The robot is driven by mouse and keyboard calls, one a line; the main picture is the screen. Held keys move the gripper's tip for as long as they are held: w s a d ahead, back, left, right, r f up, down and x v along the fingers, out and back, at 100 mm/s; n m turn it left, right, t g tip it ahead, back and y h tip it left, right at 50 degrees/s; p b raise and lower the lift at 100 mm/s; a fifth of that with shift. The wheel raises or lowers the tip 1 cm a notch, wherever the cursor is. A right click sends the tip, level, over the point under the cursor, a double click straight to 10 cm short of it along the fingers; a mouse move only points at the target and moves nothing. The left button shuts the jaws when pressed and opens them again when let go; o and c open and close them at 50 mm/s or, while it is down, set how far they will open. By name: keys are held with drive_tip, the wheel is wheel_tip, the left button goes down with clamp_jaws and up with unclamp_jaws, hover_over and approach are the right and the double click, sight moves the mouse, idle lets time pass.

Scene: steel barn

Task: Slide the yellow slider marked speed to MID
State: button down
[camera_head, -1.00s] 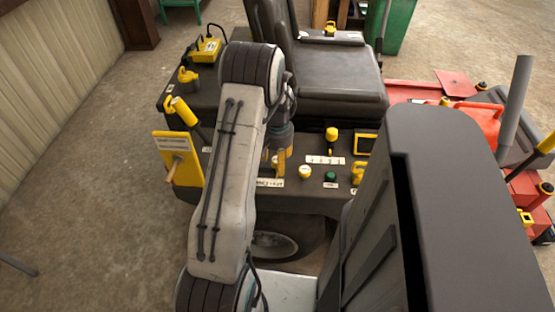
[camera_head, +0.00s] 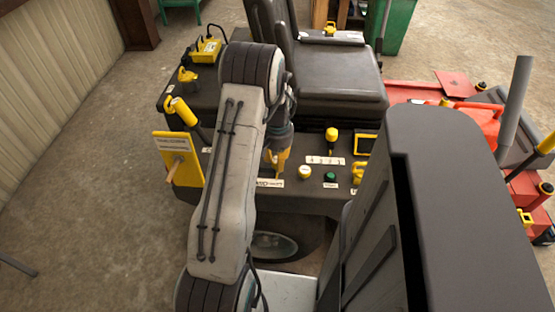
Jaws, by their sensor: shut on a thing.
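My gripper (camera_head: 275,165) hangs down over the left part of the machine's control panel, behind my forearm as seen from the head camera. It is shut on the yellow slider, which shows only as yellow bits at the fingertips; the fingers and my arm hide most of it. A white label (camera_head: 269,182) with dark lettering lies just in front of the gripper. Its lettering is too small to read surely, and the slider's exact position along its track cannot be told.
On the panel right of my gripper are a pale round knob (camera_head: 305,172), a green button (camera_head: 330,176) and a yellow-topped lever (camera_head: 332,140). A yellow plate with a lever (camera_head: 178,158) stands left. The black seat (camera_head: 340,80) is behind. Concrete floor is open at left.

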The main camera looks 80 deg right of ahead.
drive_tip(key=w, duration=0.4)
drive_tip(key=shift+w+a, duration=0.2)
drive_tip(key=shift+w, duration=0.15)
drive_tip(key=c, duration=0.8)
unclamp_jaws()
drive_tip(key=shift+s, duration=0.1)
wheel_tip(320, 180, up, 12)
drive_tip(key=shift+f, duration=0.1)
idle(0.4)
